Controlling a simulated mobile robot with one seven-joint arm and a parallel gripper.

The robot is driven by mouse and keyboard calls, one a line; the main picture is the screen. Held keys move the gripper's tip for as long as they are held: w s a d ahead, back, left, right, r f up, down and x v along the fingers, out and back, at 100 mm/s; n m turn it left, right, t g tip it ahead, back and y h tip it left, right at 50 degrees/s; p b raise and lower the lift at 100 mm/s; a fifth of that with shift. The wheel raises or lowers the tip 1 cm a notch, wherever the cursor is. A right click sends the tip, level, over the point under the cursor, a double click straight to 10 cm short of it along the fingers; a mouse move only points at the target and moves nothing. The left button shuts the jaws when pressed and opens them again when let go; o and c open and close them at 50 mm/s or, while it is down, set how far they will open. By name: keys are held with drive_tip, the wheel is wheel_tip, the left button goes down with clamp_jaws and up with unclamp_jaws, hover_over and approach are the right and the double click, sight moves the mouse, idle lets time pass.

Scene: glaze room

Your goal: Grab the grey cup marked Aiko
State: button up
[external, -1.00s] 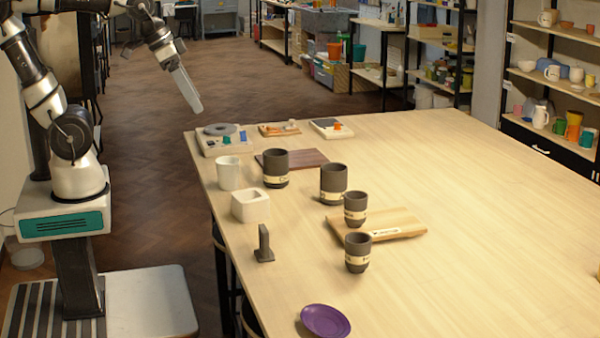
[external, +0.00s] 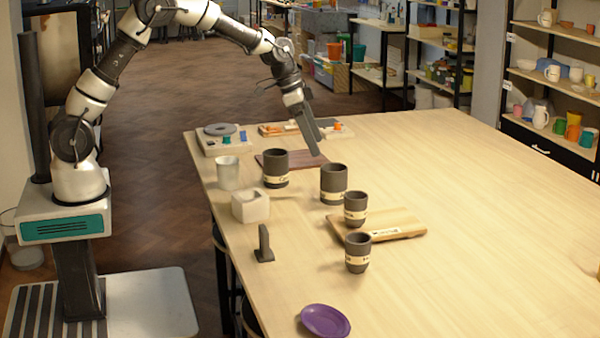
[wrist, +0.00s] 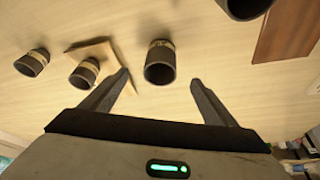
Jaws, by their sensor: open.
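Several dark grey cups with cream label bands stand on the table; the lettering is too small to read, so I cannot tell which says Aiko. One cup (external: 275,168) stands by the brown board, a wide one (external: 333,184) at the middle, a smaller one (external: 355,209) at the pale wooden board, another (external: 358,253) nearer the front. My gripper (external: 318,152) is open and empty, pointing down behind the middle cup. In the wrist view, the middle cup (wrist: 160,62) appears beyond and between the fingertips (wrist: 160,80), apparently untouched.
A purple plate (external: 325,320) lies in front. The brown board (external: 300,158) lies behind the cups. The table's right side is clear.

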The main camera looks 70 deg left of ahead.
sight(334, 185)
drive_tip(key=p+x, duration=0.1)
drive_tip(key=x, duration=0.6)
drive_tip(key=p+x, duration=0.1)
drive_tip(key=x, duration=0.7)
drive_tip(key=shift+a+f, duration=0.2)
drive_tip(key=shift+r, duration=0.1)
drive_tip(key=c, duration=1.3)
